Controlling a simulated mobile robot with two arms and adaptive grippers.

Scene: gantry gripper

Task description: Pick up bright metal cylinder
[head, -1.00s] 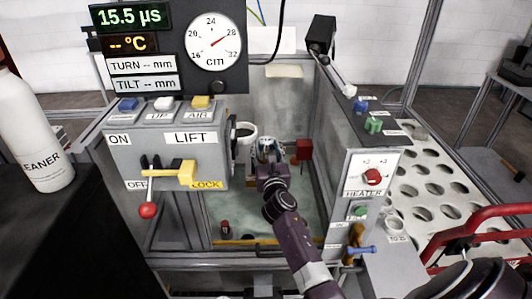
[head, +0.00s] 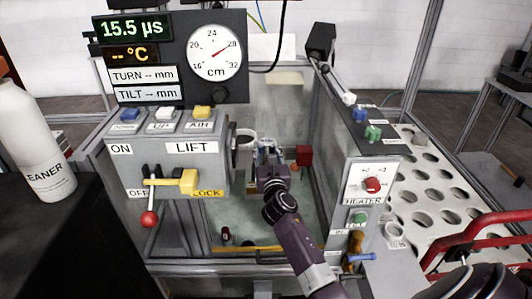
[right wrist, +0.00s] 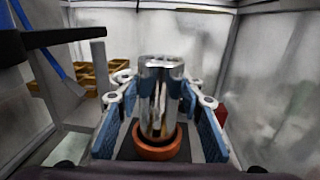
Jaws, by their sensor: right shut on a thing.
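The bright metal cylinder (right wrist: 157,85) stands upright between the blue-padded fingers of my right gripper (right wrist: 160,108) in the right wrist view. A reddish-brown ring (right wrist: 155,145) surrounds its lower end. I cannot tell whether the ring rests on anything. In the head view my right gripper (head: 269,152) is inside the walled tank and mostly hides the cylinder. My left gripper is in neither view.
The LIFT control box (head: 180,163) stands left of the tank, and the HEATER panel (head: 366,183) right. A perforated rack (head: 440,190) lies to the right.

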